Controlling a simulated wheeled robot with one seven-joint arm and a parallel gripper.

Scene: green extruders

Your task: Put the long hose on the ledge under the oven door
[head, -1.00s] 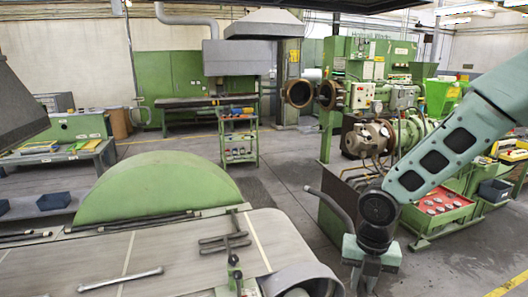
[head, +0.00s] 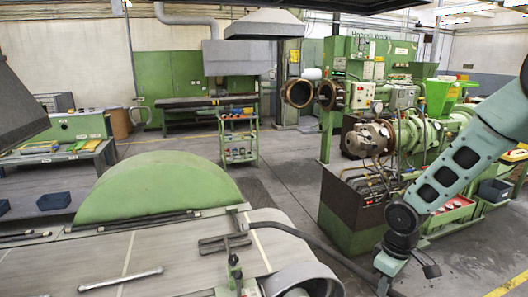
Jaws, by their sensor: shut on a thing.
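The long hose (head: 325,249) is dark and gently curved. Its left part reaches over the right edge of the grey flat bed, by the small green post. My gripper (head: 384,277) is at the lower right, shut on the hose's right end; the fingertips are partly hidden by the gripper's body and the picture's lower edge. The green half-round door (head: 158,190) stands at the left, behind the bed. A narrow ledge (head: 190,214) runs under it, with dark hose-like pieces lying along it.
A short grey bar (head: 120,280) and dark pieces (head: 224,243) lie on the grey bed (head: 185,262). A round drum (head: 305,281) is at the bed's right end. A green extruder (head: 350,215) stands beyond my gripper. Open floor (head: 275,190) lies between bed and extruder.

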